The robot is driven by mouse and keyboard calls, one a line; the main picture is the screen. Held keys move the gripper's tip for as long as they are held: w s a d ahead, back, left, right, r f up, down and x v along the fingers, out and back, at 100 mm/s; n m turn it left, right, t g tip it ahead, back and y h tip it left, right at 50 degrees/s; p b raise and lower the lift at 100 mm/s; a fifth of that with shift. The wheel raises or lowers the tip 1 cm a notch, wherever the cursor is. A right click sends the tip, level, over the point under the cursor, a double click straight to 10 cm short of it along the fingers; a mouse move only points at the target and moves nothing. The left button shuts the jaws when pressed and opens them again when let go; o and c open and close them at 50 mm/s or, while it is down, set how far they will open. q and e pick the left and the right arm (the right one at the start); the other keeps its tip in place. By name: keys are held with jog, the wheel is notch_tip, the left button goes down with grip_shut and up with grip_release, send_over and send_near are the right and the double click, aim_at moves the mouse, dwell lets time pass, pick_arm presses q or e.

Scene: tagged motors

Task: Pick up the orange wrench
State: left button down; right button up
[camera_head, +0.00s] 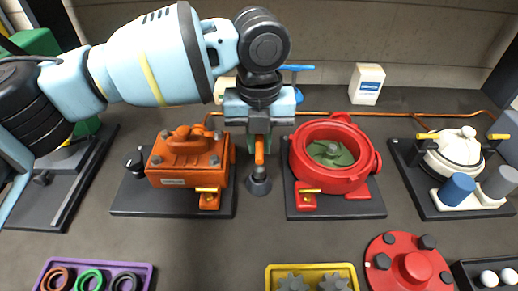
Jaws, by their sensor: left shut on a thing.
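My left gripper (260,142) points down between the orange motor and the red motor. It is shut on the orange wrench (260,155), which hangs upright below its jaws. Only a short orange part of the wrench shows; the rest is hidden by the gripper. The wrench's lower end is right above or at a small dark grey stand (259,187); I cannot tell whether they touch. My right gripper is not in view.
The orange motor (185,160) stands close on the left and the red motor (330,155) close on the right. A cream motor (458,150) is at far right. A purple tray (47,268), yellow tray (310,266) and red disc (408,268) lie in front. A white box (367,84) stands behind.

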pick_arm(q)
jog(key=s+d+r, duration=0.1)
jog(key=s+d, duration=0.2)
jog(key=s, duration=1.2)
jog(key=shift+s+d, duration=0.15)
jog(key=shift+s, duration=0.15)
jog(key=shift+r, duration=0.1)
jog(key=c, duration=2)
grip_release()
jog(key=shift+c, duration=0.2)
grip_shut()
